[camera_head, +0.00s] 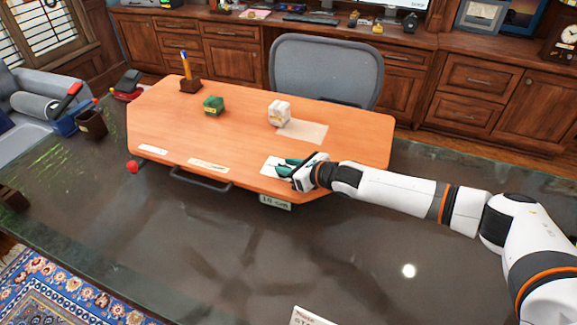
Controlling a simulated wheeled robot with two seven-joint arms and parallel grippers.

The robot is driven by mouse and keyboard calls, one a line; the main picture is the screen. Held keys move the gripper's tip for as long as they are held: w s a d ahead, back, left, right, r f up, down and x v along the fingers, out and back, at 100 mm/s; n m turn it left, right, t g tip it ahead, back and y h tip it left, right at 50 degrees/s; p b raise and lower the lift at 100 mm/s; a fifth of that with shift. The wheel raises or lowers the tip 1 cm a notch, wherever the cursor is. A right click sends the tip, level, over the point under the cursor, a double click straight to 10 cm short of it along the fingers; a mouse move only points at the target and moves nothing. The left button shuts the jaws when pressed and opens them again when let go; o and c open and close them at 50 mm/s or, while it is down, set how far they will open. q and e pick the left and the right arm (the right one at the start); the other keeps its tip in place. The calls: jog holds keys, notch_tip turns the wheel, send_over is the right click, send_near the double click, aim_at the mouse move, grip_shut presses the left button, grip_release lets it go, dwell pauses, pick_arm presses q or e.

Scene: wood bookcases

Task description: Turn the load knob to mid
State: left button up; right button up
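My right gripper (279,166) reaches in from the right, low over the front right of the orange wooden board (235,140). Its two teal fingers look apart, with a gap between them, over a white card (267,162). I cannot make out a load knob there; the fingers and hand cover part of the card. A small red ball-shaped knob (133,166) sits at the board's left edge, far from the gripper. I cannot tell whether it is the load knob. My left gripper is not in view.
A green block (213,105), a white block (279,113) beside a pale sheet (303,131), and a pencil holder (190,86) stand on the board. A dark handle (200,181) and a label (275,202) are at its front edge. The dark tabletop (200,250) in front is mostly clear.

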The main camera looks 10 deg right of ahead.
grip_shut()
jog(key=shift+s+a+m+t+h, duration=0.1)
jog(key=shift+m+t+h, duration=0.2)
jog(key=shift+m+t, duration=0.1)
jog(key=m+h, duration=0.1)
jog(key=m+t+h+p, duration=0.1)
jog(key=shift+a+r+m+h, duration=0.1)
jog(key=shift+a+m+h, duration=0.2)
jog(key=shift+h, duration=0.1)
jog(key=m+h+p, duration=0.1)
jog(key=h, duration=0.1)
jog(key=m+h+p, duration=0.1)
jog(key=m+h, duration=0.1)
jog(key=m+h+p, duration=0.1)
jog(key=m+h, duration=0.1)
jog(key=shift+a+t, duration=0.3)
jog(key=m+h+p, duration=0.1)
jog(key=m+h, duration=0.1)
jog(key=h, duration=0.1)
jog(key=shift+a+m, duration=0.1)
jog(key=shift+m, duration=0.3)
jog(key=shift+m+g+h, duration=0.9)
jog(key=shift+m+h, duration=0.3)
jog(key=shift+h, duration=0.1)
jog(key=shift+o, duration=0.7)
grip_release()
